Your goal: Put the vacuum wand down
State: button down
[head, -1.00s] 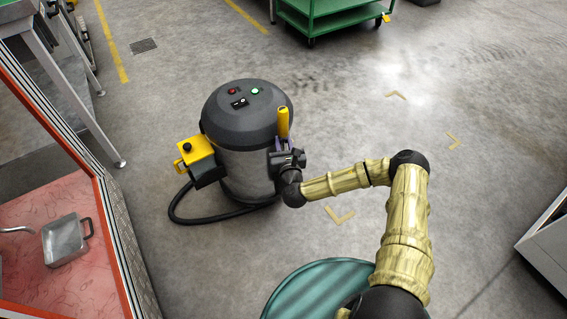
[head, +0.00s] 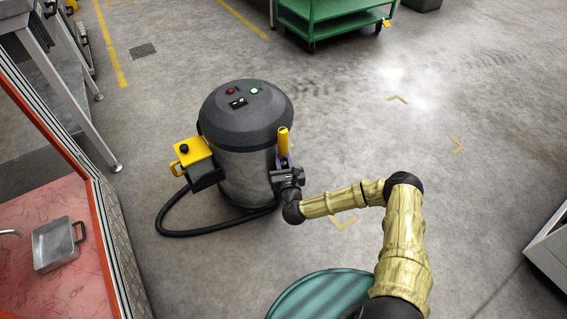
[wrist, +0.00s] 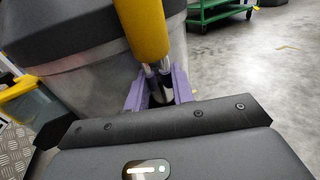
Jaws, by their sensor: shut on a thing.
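The vacuum wand shows as an upright yellow handle (head: 284,143) at the right side of the vacuum canister (head: 247,150), which has a dark lid and a grey body. My gripper (head: 283,164) is shut on the wand. In the wrist view the purple fingers (wrist: 157,88) close around a thin metallic part just below the yellow handle (wrist: 143,28). The canister (wrist: 85,70) stands close behind the wand. The wand's lower end is hidden behind my gripper, so I cannot tell whether it touches anything.
A yellow and black box (head: 194,157) sits on the canister's left side. A black hose (head: 170,222) loops on the floor. A green cart (head: 335,20) stands at the back. A red-topped bench with a metal pan (head: 55,244) is at left. The floor right of the canister is clear.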

jog(key=shift+r, duration=0.1)
jog(key=c, duration=1.5)
grip_release()
jog(key=p+v, duration=0.3)
jog(key=v, duration=0.4)
jog(key=shift+s+p, duration=0.3)
